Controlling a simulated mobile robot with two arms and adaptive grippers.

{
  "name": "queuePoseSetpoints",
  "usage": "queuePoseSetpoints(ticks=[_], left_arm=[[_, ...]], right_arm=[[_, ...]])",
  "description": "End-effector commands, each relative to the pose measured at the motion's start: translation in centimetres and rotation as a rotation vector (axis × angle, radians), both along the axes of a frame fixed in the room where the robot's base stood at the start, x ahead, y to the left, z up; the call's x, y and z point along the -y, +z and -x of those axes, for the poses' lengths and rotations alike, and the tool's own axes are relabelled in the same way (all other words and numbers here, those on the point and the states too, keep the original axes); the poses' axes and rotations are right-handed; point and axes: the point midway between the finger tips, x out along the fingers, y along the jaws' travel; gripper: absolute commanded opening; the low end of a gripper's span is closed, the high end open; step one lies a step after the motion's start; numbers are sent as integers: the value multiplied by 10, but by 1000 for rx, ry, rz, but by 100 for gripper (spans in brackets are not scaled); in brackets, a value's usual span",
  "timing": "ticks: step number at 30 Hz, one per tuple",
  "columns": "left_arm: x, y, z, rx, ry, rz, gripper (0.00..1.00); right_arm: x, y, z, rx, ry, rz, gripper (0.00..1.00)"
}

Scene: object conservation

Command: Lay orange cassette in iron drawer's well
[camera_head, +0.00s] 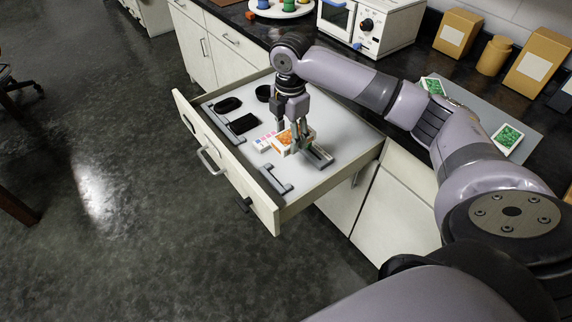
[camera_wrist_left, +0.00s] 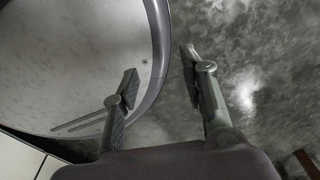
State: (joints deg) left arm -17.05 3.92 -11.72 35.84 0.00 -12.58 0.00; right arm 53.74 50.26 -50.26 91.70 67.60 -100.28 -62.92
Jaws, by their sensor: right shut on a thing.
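The orange cassette (camera_head: 281,141), a small white-edged block with an orange patterned face, is at my right gripper (camera_head: 296,138) inside the open drawer. My right gripper is shut on it and points down, partly hiding it. The drawer (camera_head: 228,162) is pulled out, with a pale floor, a bar handle on its front, black recesses at its left and grey rails. I cannot tell whether the cassette touches the drawer floor. My left gripper (camera_wrist_left: 160,72) shows only in the left wrist view. It is open and empty above the floor.
Green-faced packs (camera_head: 507,137) lie on a grey mat (camera_head: 480,112) on the dark counter. Brown boxes (camera_head: 457,32) and a white appliance (camera_head: 385,27) stand behind. A small pink-and-white block (camera_head: 265,143) lies beside the cassette.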

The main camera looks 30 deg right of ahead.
Motion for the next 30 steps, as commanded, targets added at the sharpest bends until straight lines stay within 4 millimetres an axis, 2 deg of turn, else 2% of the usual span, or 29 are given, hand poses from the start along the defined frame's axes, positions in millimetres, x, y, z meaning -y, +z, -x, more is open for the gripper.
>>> queuePoseSetpoints(ticks=[3,9,14,22,30], left_arm=[[-2,1,0,-1,-1,-2,40],[-10,1,2,-3,-1,-12,40],[-13,1,3,-6,1,-16,40],[-13,1,4,-8,1,-16,40],[-13,1,5,-9,1,-16,40]], right_arm=[[-1,-32,1,-4,2,-1,12],[-1,-66,0,0,2,-1,12],[-1,-75,0,1,2,-1,12],[-2,-112,0,0,2,-1,12],[-1,-115,0,2,3,-1,12]])
